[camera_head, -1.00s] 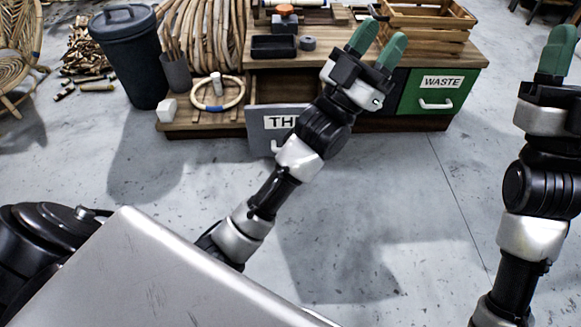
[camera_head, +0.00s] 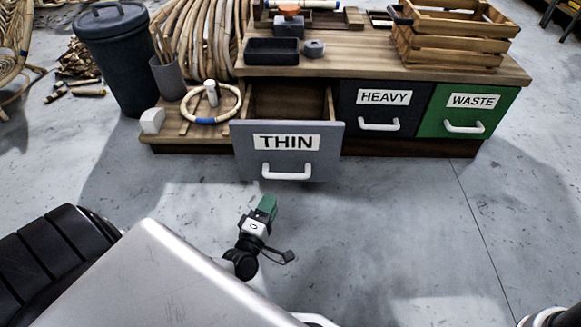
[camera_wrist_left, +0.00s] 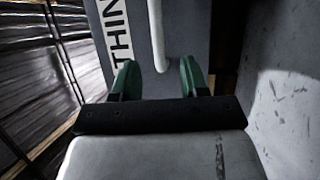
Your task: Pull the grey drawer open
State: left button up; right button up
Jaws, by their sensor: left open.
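The grey drawer (camera_head: 238,150), labelled THIN, stands pulled out from the bench, and its open inside shows behind the front. Its white handle (camera_head: 286,172) is on the lower part of the front. My left gripper (camera_head: 268,205) is below and in front of the handle in the head view, with its green fingers pointing toward the drawer. In the left wrist view the left gripper (camera_wrist_left: 158,80) is open and empty, and the handle (camera_wrist_left: 157,38) lies ahead, roughly in line with the gap between the fingers. My right gripper is out of view.
A dark HEAVY drawer (camera_head: 379,112) and green WASTE drawer (camera_head: 462,111) are shut beside it. A wooden crate (camera_head: 452,42) and black tray (camera_head: 271,51) stand on the bench. A rattan ring (camera_head: 237,108) lies left of the drawer. Floor in front is clear.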

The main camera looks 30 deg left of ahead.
aim_at(285, 174)
pick_arm(q)
jog(key=shift+b+x, duration=2.05)
jog(key=shift+x, duration=3)
jog(key=shift+r, duration=0.2)
jog(key=shift+d, duration=0.1)
jog(key=shift+c, duration=0.3)
grip_shut()
jog(key=shift+s, duration=0.1)
